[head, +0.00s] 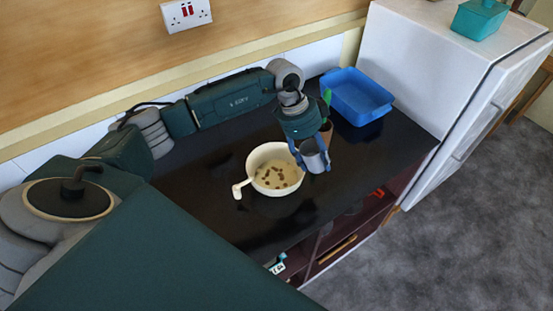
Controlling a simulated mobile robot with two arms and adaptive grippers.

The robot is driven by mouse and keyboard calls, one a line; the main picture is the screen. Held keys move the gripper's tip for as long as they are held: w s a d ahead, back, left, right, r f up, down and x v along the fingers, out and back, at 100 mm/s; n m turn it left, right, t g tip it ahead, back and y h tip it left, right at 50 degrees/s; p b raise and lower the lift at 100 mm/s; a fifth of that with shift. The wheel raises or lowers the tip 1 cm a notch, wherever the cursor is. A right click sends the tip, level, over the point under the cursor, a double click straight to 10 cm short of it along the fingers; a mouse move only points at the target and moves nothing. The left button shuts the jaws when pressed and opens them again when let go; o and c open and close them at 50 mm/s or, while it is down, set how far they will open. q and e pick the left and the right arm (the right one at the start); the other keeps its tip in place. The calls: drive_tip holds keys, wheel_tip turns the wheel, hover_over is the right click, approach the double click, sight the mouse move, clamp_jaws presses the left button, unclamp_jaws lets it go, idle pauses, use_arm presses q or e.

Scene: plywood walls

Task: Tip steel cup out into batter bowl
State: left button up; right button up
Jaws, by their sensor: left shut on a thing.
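The batter bowl (259,160) is a cream bowl with a handle at its lower left. It stands on the dark counter, with several small brown pieces on its pale inside. My left gripper (312,153) reaches in from the left and is shut on the steel cup (315,160), a small grey metal cup. The cup is just right of the bowl, close to its rim, and looks roughly upright. I cannot tell whether it touches the bowl or the counter, and its contents are hidden. My right gripper is not in view.
A blue tray (372,112) lies at the back right of the counter, beside a white fridge (415,60). A teal container (480,18) sits on the fridge. Something green and brown (326,98) shows behind my gripper. The dark counter (385,160) is clear at front right.

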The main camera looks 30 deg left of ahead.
use_arm(q)
drive_tip(key=shift+s+a+f+h, duration=0.3)
drive_tip(key=shift+a+f+h, duration=0.2)
drive_tip(key=shift+a+h, duration=0.2)
drive_tip(key=shift+s+a+r+t+h, duration=0.1)
drive_tip(key=shift+a+r+t+h, duration=0.4)
drive_tip(key=shift+h, duration=0.4)
drive_tip(key=shift+r, duration=0.1)
drive_tip(key=shift+r+h, duration=0.1)
drive_tip(key=shift+h, duration=0.2)
drive_tip(key=shift+s+a+r+h, duration=0.1)
drive_tip(key=shift+h, duration=0.2)
drive_tip(key=shift+r+t, duration=0.1)
drive_tip(key=shift+t, duration=0.2)
drive_tip(key=shift+h, duration=0.4)
drive_tip(key=shift+f, duration=0.25)
drive_tip(key=shift+f+t+h, duration=0.1)
drive_tip(key=shift+t+h, duration=0.2)
drive_tip(key=shift+h, duration=0.2)
